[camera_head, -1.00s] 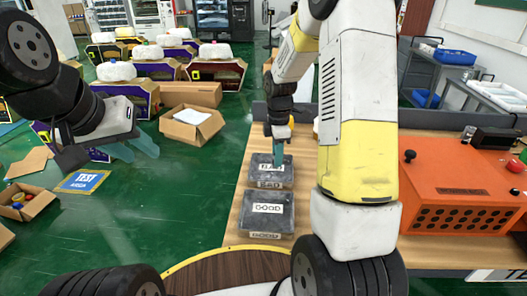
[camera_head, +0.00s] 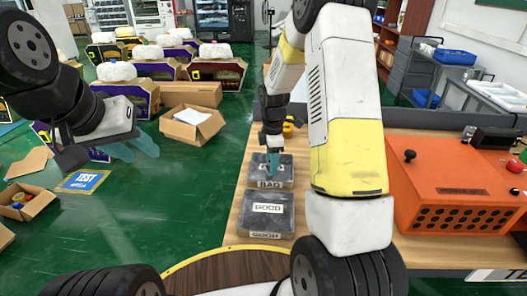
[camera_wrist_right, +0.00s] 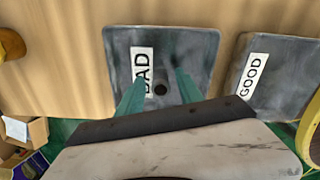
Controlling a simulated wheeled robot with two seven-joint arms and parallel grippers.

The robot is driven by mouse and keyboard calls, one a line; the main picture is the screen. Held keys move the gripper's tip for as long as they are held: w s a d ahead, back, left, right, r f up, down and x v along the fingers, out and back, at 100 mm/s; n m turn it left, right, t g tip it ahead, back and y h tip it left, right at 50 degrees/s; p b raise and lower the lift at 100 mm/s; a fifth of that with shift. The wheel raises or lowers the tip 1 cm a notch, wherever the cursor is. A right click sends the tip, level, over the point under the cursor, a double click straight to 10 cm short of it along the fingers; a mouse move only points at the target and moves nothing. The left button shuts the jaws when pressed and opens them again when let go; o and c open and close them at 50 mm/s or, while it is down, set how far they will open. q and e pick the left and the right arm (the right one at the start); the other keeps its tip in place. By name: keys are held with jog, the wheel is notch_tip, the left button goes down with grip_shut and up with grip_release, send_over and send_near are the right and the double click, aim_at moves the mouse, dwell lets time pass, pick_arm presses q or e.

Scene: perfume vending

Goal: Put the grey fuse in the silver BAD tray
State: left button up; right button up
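The silver BAD tray (camera_head: 282,181) is on the wooden table, behind the GOOD tray (camera_head: 267,222). In the right wrist view the BAD tray (camera_wrist_right: 203,45) lies under my right gripper (camera_wrist_right: 160,88), whose two teal fingers are apart. A small dark round thing (camera_wrist_right: 160,90) shows between the fingers against the tray. It may be the grey fuse seen end-on, but I cannot tell for sure; no gap to the fingers is bridged. In the head view my right gripper (camera_head: 273,164) points down over the BAD tray. My left gripper (camera_head: 125,152) is open and empty over the floor.
The GOOD tray (camera_wrist_right: 268,85) is close beside the BAD tray. An orange box (camera_head: 458,190) stands on the table at right. A yellow object (camera_head: 289,128) is behind the right gripper. Cardboard boxes (camera_head: 178,128) lie on the green floor at left.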

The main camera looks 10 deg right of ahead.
jog(key=shift+r, duration=0.15)
notch_tip(320, 180, up, 12)
jog(key=s+a+r+m+t+y, duration=0.1)
jog(key=s+r+m+t, duration=0.2)
jog(key=s+r+m, duration=0.65)
jog(key=s+r+m+t, duration=0.1)
jog(key=s+m, duration=0.1)
jog(key=s, duration=0.3)
jog(key=s+a+r+m+t, duration=0.1)
jog(key=s+r+m, duration=0.1)
jog(key=s+m, duration=0.1)
jog(key=s+r+m+t+y, duration=0.1)
jog(key=s+m, duration=0.1)
jog(key=s, duration=0.4)
jog(key=shift+s+a+r+m, duration=0.25)
jog(key=shift+s+a+m, duration=0.1)
jog(key=shift+a, duration=0.05)
jog(key=shift+c, duration=0.8)
jog(key=shift+d, duration=0.15)
